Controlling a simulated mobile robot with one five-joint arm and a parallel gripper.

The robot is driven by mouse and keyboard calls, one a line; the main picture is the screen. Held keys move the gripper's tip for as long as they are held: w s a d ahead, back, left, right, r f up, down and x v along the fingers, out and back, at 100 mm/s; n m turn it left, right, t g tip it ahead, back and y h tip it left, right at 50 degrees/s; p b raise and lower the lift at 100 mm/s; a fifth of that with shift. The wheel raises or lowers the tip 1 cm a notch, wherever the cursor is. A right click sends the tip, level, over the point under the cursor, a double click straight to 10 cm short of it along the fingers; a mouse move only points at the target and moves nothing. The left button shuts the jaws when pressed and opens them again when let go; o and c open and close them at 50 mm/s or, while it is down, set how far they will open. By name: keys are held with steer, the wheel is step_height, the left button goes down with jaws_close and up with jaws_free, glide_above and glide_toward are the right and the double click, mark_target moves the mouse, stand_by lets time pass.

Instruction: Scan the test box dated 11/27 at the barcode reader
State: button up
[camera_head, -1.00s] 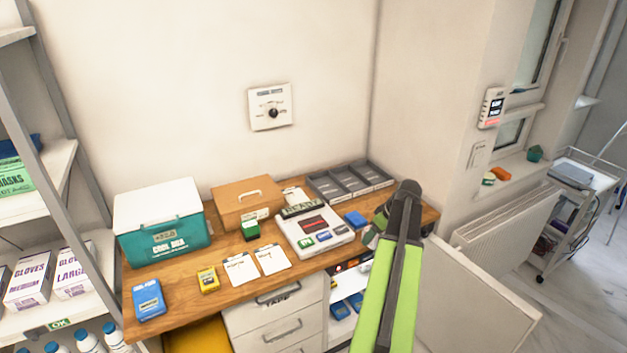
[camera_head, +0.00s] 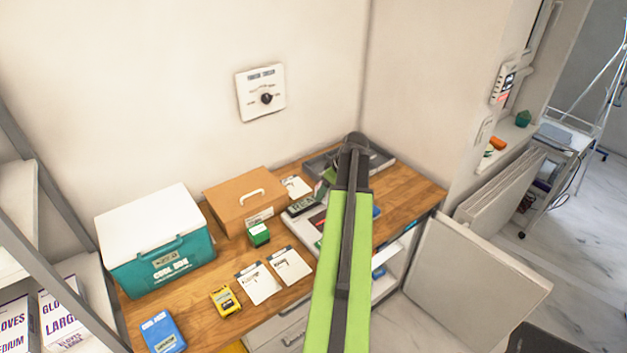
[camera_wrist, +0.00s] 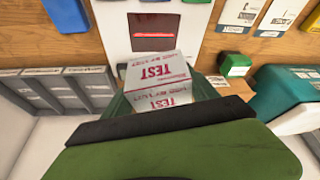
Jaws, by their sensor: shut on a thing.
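A white test box (camera_wrist: 158,73) with red "TEST" lettering shows in the wrist view. My gripper (camera_wrist: 162,98) is shut on it. No date can be read on the faces that show. The barcode reader (camera_wrist: 116,27), a white unit with a glowing red window, lies just beyond the box in the wrist view. The box overlaps the reader's near part, and I cannot tell whether they touch. In the head view my green arm covers most of the reader (camera_head: 297,210), and the held box cannot be made out.
Grey trays (camera_wrist: 27,93) stand beside the reader. A green-and-white box (camera_head: 259,235), an orange-brown case (camera_head: 238,205) and a teal cool box (camera_head: 165,262) stand to its left in the head view.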

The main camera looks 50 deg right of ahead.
steer(key=shift+w+a, duration=0.1)
steer(key=shift+w, duration=0.25)
step_height(320, 180, down, 8)
steer(key=b, duration=0.8)
steer(key=shift+s, duration=0.1)
step_height(320, 180, up, 9)
steer(key=p, duration=0.9)
steer(key=shift+r, duration=0.2)
steer(key=shift+f, duration=0.15)
